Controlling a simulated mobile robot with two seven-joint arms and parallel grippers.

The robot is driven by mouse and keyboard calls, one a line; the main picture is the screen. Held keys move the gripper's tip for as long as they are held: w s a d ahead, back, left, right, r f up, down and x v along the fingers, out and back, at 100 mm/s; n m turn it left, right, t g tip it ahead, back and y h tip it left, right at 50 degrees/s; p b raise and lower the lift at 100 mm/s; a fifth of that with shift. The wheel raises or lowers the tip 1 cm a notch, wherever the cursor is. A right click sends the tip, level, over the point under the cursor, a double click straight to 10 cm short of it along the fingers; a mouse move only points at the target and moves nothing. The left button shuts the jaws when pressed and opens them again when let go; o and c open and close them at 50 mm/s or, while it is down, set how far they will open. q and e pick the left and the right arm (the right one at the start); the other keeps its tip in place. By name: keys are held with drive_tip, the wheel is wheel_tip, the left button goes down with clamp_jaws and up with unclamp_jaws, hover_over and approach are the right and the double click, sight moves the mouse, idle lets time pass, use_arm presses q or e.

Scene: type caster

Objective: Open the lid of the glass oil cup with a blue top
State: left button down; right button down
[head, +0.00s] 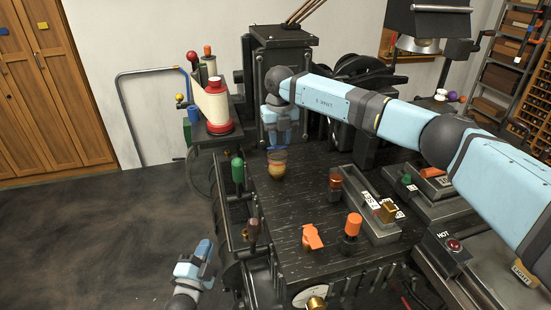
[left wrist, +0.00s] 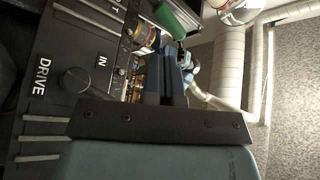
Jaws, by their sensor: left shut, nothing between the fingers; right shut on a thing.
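The glass oil cup (head: 277,170) holds amber liquid and sits upright on the dark machine table, left of centre in the head view. My right gripper (head: 279,146) points straight down at the cup's top and is shut on it. The fingers hide much of the blue top, so I cannot tell whether the lid is raised. My left gripper (head: 205,248) is shut and empty, low at the left beside the machine, well apart from the cup. Its closed fingers (left wrist: 172,82) also show in the left wrist view.
A green-topped handle (head: 237,170) and a brown knob (head: 253,228) stand between my left gripper and the cup. Orange knobs (head: 352,224) stand on the table's front right. A red-and-white spool (head: 215,110) is behind left. The floor at left is clear.

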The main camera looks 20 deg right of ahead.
drive_tip(key=shift+f, duration=0.1)
use_arm(q)
drive_tip(key=w+d+r+m+g+h, duration=0.3)
drive_tip(key=w+d+r+m+h, duration=0.3)
drive_tip(key=d+m, duration=0.5)
drive_tip(key=w+d+r+m+g+h, duration=0.3)
drive_tip(key=w+d+r+m+h, duration=0.2)
drive_tip(key=d+r+m, duration=0.5)
drive_tip(key=shift+w+d+r+m+h, duration=0.35)
drive_tip(key=shift+d+r+m+h, duration=0.05)
drive_tip(key=shift+d+m+h, duration=0.45)
drive_tip(key=shift+r, duration=0.1)
